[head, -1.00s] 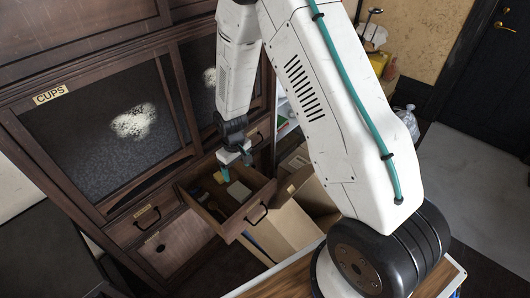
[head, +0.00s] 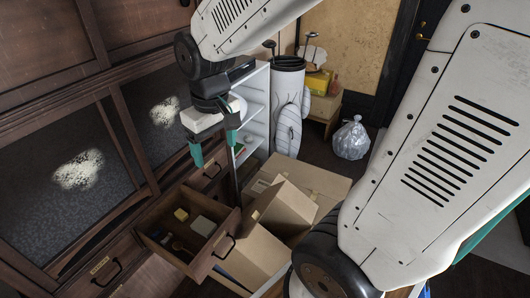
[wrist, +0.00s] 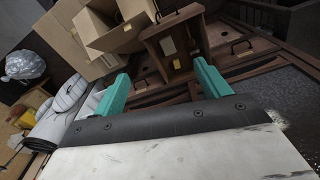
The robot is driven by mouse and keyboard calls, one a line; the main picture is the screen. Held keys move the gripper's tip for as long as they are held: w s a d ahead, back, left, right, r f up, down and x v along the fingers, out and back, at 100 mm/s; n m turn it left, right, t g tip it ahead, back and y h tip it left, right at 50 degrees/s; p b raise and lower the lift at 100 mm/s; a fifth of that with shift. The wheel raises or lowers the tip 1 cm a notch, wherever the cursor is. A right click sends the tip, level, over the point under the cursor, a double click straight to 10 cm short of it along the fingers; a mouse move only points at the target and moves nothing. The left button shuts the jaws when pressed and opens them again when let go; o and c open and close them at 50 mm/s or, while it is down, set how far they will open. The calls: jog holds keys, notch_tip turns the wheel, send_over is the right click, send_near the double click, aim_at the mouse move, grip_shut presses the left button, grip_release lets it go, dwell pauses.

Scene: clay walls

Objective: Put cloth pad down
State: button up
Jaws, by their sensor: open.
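My gripper (head: 214,146) has two teal fingers spread apart with nothing between them. It is raised above and a little behind the open wooden drawer (head: 222,247), clear of it. In the wrist view my gripper (wrist: 160,78) also shows open and empty, with the drawer beyond its fingers. Inside the drawer lies a small pale grey-white pad (head: 203,226), which looks like the cloth pad. It also shows in the wrist view (wrist: 168,46). A small yellow item (head: 181,214) lies beside it, with dark items that are too small to tell.
Open cardboard boxes (head: 283,208) stand right of the drawer. A white shelf (head: 254,110), a golf bag (head: 287,105) and a clear plastic bag (head: 351,138) are farther back. The dark wooden cabinet (head: 120,160) borders the left.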

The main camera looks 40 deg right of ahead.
jog(key=s+r, duration=0.3)
jog(key=s, duration=0.4)
jog(key=s+r+m, duration=0.1)
jog(key=s+r, duration=0.2)
jog(key=s, duration=0.5)
jog(key=shift+d+r, duration=0.15)
jog(key=shift+d, duration=0.25)
jog(key=shift+o, duration=0.6)
